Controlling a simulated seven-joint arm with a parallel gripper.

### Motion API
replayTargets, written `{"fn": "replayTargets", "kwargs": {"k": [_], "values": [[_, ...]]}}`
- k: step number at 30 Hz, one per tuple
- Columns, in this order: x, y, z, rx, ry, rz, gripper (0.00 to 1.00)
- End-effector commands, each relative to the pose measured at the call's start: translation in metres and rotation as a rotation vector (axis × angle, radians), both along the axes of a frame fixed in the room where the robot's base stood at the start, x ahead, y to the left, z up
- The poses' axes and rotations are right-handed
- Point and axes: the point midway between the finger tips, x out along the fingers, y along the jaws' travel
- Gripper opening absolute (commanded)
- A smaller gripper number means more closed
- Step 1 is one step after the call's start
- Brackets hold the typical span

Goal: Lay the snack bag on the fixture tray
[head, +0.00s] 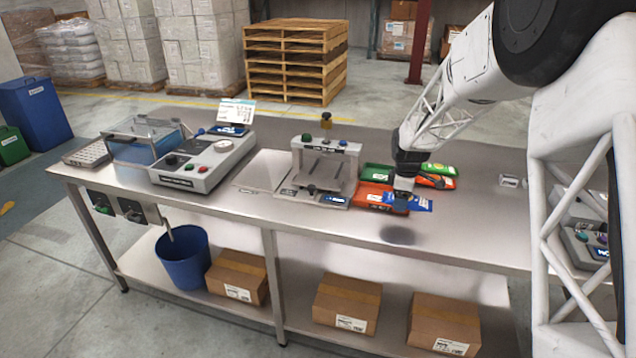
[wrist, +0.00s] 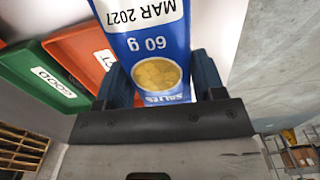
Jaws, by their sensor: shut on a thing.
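The blue snack bag (head: 423,205) is in my gripper (head: 403,192), held above the steel bench with a shadow below it. In the wrist view the bag (wrist: 145,25) shows "MAR 2027", "60 g" and a picture of round yellow chips, and its near end is between the two dark fingers of my gripper (wrist: 163,82). The fixture tray appears to be the flat grey plate (head: 319,176) inside the small framed device, left of my gripper. It looks empty. It cannot be made out in the wrist view.
An orange tray (head: 367,197) is just left of and partly behind my gripper, with a green tray (head: 376,171) behind it; the green tray (wrist: 28,72) reads "GOOD". Green (head: 439,169) and orange (head: 446,183) packets lie behind. The device's upright frame (head: 326,147) stands over its plate. Bench front is clear.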

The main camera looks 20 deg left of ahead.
Motion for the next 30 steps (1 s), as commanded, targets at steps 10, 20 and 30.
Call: {"fn": "replayTargets", "kwargs": {"k": [10,20,30], "values": [[-0.012,0.101,0.009,0.000,0.002,0.021,0.35],[-0.033,0.188,0.018,-0.001,0.002,0.035,0.35],[-0.046,0.229,0.023,0.000,0.002,0.039,0.35]]}}
